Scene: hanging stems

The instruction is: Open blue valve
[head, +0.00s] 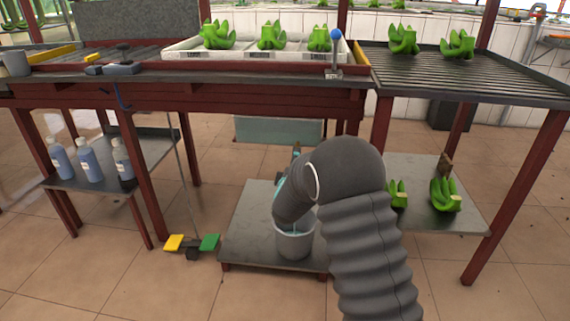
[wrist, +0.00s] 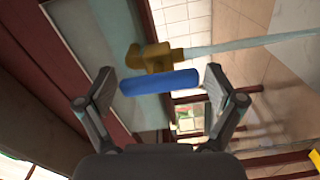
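The blue valve handle (wrist: 160,82) is a short bar on a brass valve body (wrist: 155,58) in the wrist view. My gripper (wrist: 161,75) is open, with one finger beyond each end of the handle; I cannot tell whether either finger touches it. A pale bluish streak (wrist: 245,45), looking like running water, leaves the brass body to the right. In the head view my arm hides the valve handle. A grey bucket (head: 294,243) with bluish liquid stands below my arm's end.
The bucket stands on a low grey platform (head: 250,215). Above is a bench with a white tray (head: 190,52) of green bananas and a blue-knobbed lever (head: 336,36). Bottles (head: 90,163) stand on a shelf at left. A scale-like stand with yellow and green pads (head: 193,246) is left of the platform.

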